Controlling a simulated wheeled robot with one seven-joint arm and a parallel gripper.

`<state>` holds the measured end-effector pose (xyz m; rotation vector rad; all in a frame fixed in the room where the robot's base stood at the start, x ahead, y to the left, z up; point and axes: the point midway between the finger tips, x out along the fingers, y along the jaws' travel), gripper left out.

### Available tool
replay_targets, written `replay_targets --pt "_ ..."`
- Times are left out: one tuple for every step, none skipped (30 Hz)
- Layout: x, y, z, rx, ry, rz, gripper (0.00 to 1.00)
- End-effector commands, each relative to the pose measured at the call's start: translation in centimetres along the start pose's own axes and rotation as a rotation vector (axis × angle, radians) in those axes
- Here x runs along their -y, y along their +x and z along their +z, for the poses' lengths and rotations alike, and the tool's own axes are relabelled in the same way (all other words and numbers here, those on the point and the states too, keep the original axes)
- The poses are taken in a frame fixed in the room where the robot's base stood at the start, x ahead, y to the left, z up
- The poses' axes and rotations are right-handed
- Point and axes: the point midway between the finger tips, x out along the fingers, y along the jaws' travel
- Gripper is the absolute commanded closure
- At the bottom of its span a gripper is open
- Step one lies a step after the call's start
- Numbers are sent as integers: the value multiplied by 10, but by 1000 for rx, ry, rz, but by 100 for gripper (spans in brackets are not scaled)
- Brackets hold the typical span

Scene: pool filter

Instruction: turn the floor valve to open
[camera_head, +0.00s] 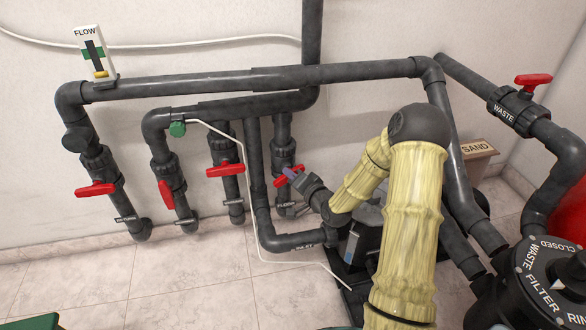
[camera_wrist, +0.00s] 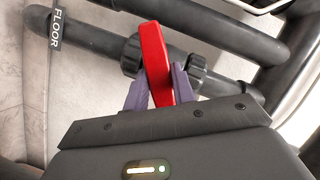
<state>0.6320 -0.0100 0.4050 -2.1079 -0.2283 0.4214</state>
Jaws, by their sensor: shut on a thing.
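The floor valve (camera_head: 283,152) sits on a vertical black pipe in the head view, with a "FLOOR" tag (camera_head: 287,205) below it. In the wrist view the "FLOOR" tag (camera_wrist: 56,28) is at the upper left. The valve's red handle (camera_wrist: 155,58) lies across its pipe, slightly tilted. My gripper (camera_wrist: 158,88) has its two purple fingers on either side of the handle, shut on it. In the head view my gripper (camera_head: 290,173) reaches the valve from the right and hides part of the handle (camera_head: 281,181).
Other red-handled valves stand to the left: one far left (camera_head: 95,189), one (camera_head: 165,194) turned along its pipe, and one (camera_head: 225,170) crosswise. A pump (camera_head: 363,225), a waste valve (camera_head: 516,102) and a filter head (camera_head: 545,270) are at the right. A flow gauge (camera_head: 93,52) tops the upper pipe.

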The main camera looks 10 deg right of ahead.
Motion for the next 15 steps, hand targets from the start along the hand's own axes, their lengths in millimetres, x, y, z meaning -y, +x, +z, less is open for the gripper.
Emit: replay_targets --pt "5 -1 -2 3 -40 20 97" --pt "5 -1 -2 3 -67 30 97" --pt "5 -1 -2 3 -102 45 97" --pt "5 -1 -1 3 -128 56 97" --pt "6 -1 -1 3 -155 66 97" --pt "6 -1 -1 2 -190 81 97" --pt "6 -1 -1 3 -216 91 97" --pt "6 -1 -1 2 -242 103 97" --pt "6 -1 0 3 -278 117 97" --pt "6 -1 0 2 -304 128 97" --pt "6 -1 0 3 -331 139 97" --pt "7 -1 0 2 -366 153 97" --pt "7 0 0 3 -393 164 97" --pt "7 0 1 3 -419 175 97" --pt "7 0 1 2 -454 189 97"
